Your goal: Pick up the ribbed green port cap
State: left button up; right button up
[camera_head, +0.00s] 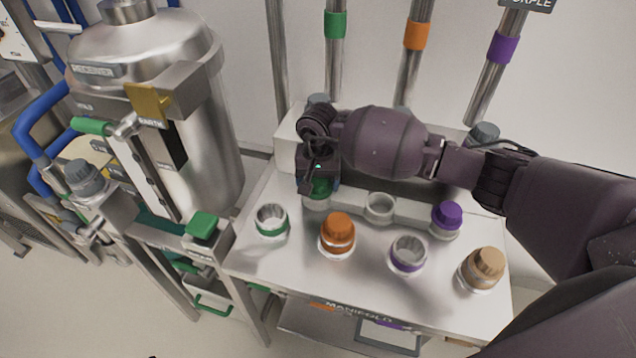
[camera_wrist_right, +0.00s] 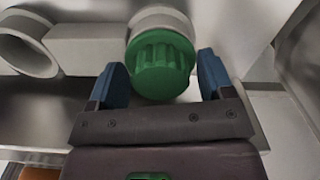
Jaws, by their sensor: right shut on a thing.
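The ribbed green port cap (camera_wrist_right: 160,66) sits between the two blue fingers of my right gripper (camera_wrist_right: 162,78) in the right wrist view. It is at the end of a pale round port (camera_wrist_right: 160,18). In the head view my right gripper (camera_head: 318,184) reaches down over the green cap (camera_head: 319,189) at the left end of the white manifold block, and its body hides part of the cap. The right gripper is shut on the cap. I cannot tell whether the cap is clear of the port. My left gripper is not in view.
On the steel table (camera_head: 300,257) stand an orange cap (camera_head: 338,228), a tan cap (camera_head: 486,264), a green-banded cup (camera_head: 271,220) and a purple-banded cup (camera_head: 408,254). A purple cap (camera_head: 446,215) and an open port (camera_head: 380,207) are right of my gripper. A steel vessel (camera_head: 205,130) stands left.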

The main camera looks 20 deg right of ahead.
aim_at(318, 179)
notch_tip(318, 179, up, 20)
jog(key=b, duration=0.1)
jog(key=shift+f, duration=0.15)
dwell(0.3)
